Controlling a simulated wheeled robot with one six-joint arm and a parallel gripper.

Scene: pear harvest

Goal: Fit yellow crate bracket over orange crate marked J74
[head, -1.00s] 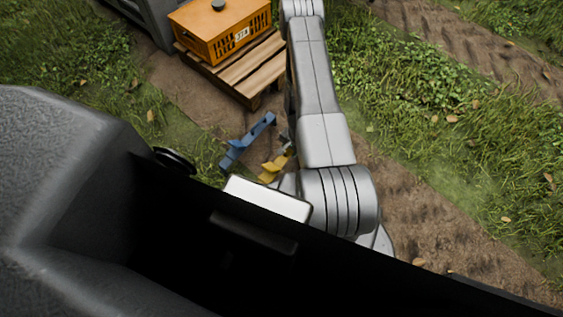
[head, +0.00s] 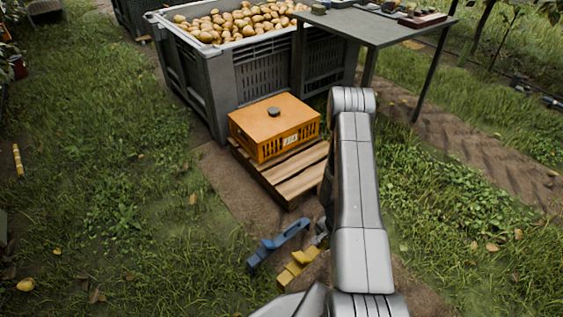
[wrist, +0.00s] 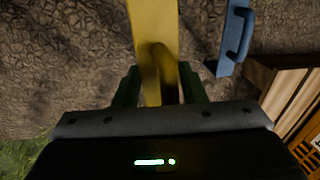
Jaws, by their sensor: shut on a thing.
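The yellow crate bracket (head: 297,266) shows in the head view beside my arm, low in the picture. In the wrist view the yellow bracket (wrist: 153,25) runs up between the dark green fingers of my gripper (wrist: 158,88), which are shut on its grip. I cannot tell whether it is clear of the ground. The orange crate (head: 262,119) sits on a wooden pallet, its front label reading roughly J74, a dark round piece on its lid. A corner of the crate (wrist: 312,135) shows at the right of the wrist view. My arm hides the gripper's tips in the head view.
A blue bracket (head: 277,243) lies close left of the yellow one; it also shows in the wrist view (wrist: 234,38). The wooden pallet (head: 300,181) is beyond. A grey bin (head: 205,90) of pears and a grey table (head: 375,24) stand behind. Grass at left is open.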

